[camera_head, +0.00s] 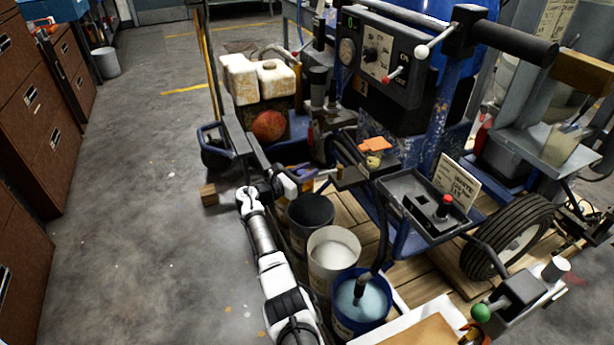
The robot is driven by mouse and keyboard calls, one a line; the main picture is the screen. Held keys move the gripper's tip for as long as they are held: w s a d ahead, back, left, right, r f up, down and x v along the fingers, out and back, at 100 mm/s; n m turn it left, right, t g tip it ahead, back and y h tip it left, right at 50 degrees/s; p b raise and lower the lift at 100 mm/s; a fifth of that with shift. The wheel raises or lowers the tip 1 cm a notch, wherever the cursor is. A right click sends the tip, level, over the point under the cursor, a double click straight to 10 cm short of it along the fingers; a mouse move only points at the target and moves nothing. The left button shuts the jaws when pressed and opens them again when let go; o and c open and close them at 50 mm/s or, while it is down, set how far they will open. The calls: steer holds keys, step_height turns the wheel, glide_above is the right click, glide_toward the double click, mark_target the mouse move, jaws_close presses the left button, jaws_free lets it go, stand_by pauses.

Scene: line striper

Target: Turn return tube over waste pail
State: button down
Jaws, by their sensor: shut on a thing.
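My white arm rises from the bottom of the view, bends left of the pails and reaches in over the dark pail. My gripper (304,178) is small and partly hidden among machine parts beside the blue frame. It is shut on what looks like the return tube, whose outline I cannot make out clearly. Below it stands a dark, open pail (310,212), apparently empty. A white pail (333,250) with pale contents and a blue pail (360,303) with light blue liquid stand nearer me. A black hose (381,235) dips into the blue pail. No label shows which pail is for waste.
The striper's control box (378,58), black tray (428,208) and wheel (512,236) crowd the right side. Stained white jugs (258,80) stand behind. A small wooden block (209,194) lies on the floor.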

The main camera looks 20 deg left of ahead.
steer(key=shift+d, duration=0.1)
steer(key=c, duration=1.1)
jaws_free()
steer(key=v, duration=1.3)
steer(key=shift+s+a, duration=0.25)
steer(key=shift+s, duration=0.05)
